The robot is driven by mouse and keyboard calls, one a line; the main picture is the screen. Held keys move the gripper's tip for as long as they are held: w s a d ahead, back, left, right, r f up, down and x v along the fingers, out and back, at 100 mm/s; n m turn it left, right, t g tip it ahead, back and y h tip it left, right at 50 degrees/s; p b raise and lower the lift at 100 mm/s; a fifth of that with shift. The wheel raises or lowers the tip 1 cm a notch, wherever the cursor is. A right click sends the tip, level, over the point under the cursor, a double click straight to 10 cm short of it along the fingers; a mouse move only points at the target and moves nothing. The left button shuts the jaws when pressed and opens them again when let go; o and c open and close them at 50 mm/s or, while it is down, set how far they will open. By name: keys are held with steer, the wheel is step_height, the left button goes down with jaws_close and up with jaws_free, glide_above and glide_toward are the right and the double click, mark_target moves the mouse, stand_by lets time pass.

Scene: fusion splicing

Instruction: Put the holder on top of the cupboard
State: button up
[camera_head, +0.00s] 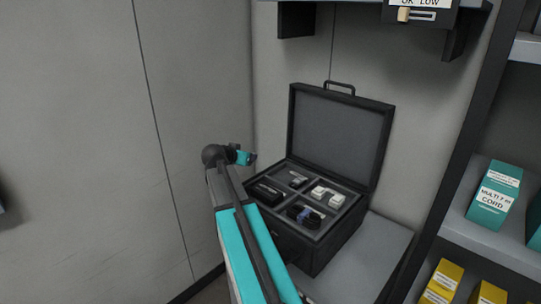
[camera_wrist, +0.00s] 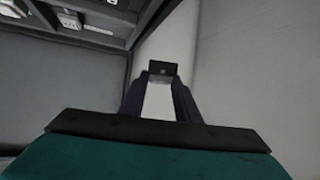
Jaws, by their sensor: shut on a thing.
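My gripper (camera_head: 249,158) is raised in front of the wall, just left of and above the open case's left edge. In the wrist view its two dark fingers (camera_wrist: 162,80) are shut on a small dark block (camera_wrist: 163,68) with a tiny light spot, which looks like the holder. A low grey unit (camera_head: 378,252), which may be the cupboard, stands under the case, with bare top at the front right.
The black case (camera_head: 340,135) has its lid up and several small items in its compartments. A shelf rack (camera_head: 495,246) with teal and yellow boxes stands at the right. A wall shelf (camera_head: 345,12) with a labelled device hangs above.

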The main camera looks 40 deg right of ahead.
steer(key=w+a+r+n+t+y, duration=0.2)
steer(key=a+n+y, duration=0.1)
steer(key=a, duration=1.1)
steer(key=w+a+r+n+t+y, duration=0.2)
steer(key=a+r+n+y, duration=0.1)
steer(key=a, duration=1.1)
steer(key=w+a+r+n+t+y, duration=0.2)
steer(key=a+n+y, duration=0.3)
steer(key=a, duration=0.9)
steer(key=shift+w+a+r+n+t+b, duration=0.3)
steer(key=shift+n+t, duration=0.2)
steer(key=shift+n, duration=0.5)
steer(key=shift+s+f, duration=0.15)
steer(key=shift+s, duration=0.05)
